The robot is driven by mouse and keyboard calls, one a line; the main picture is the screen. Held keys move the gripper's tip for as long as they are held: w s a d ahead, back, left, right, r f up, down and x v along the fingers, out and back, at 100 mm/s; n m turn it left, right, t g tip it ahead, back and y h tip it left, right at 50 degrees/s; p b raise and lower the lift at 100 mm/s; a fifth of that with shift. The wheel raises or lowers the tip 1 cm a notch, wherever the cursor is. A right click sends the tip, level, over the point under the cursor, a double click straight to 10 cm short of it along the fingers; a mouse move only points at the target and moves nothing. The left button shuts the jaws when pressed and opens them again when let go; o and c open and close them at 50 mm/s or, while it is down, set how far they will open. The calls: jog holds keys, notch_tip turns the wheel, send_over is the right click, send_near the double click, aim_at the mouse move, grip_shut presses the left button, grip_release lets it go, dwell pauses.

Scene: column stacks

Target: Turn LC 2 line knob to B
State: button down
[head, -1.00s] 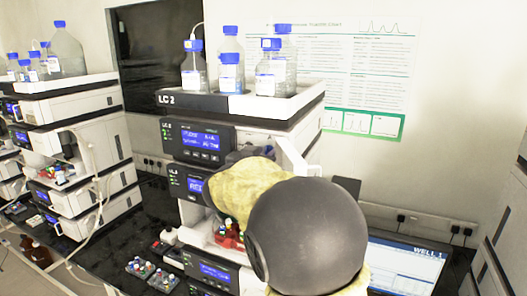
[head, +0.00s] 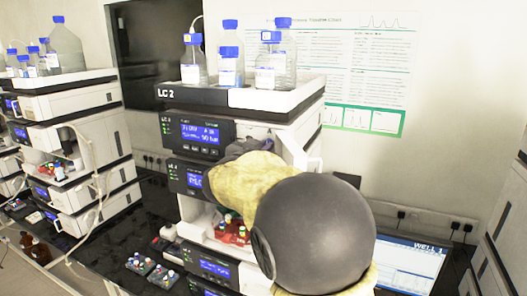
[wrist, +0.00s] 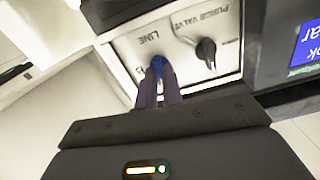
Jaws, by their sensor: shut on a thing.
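The LC 2 stack (head: 192,96) stands in the middle of the head view, with its name on the dark front edge of the top tray. In the head view my arm hides the knob and the fingertips.
A dark purge valve knob (wrist: 206,52) sits right beside the line knob. A lit blue display (wrist: 308,42) is at the right edge. Blue-capped bottles (head: 230,66) stand on top of the stack. Small vial racks (head: 152,270) lie on the black bench. Another stack (head: 75,150) stands left.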

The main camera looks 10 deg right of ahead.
jog(key=m+b, duration=0.3)
jog(key=m, duration=0.1)
jog(key=shift+f, duration=0.2)
jog(key=m+b, duration=0.3)
jog(key=shift+s+d+m, duration=0.1)
jog(key=shift+m, duration=0.3)
jog(key=m+b, duration=0.4)
jog(key=shift+f, duration=0.1)
jog(key=m+b, duration=0.3)
jog(key=m, duration=0.1)
jog(key=shift+m, duration=0.3)
jog(key=c, duration=1.5)
grip_release()
jog(key=shift+c, duration=0.2)
jog(key=b+v, duration=0.5)
jog(key=v, duration=1.2)
jog(key=shift+s, duration=0.2)
jog(key=shift+w, duration=0.1)
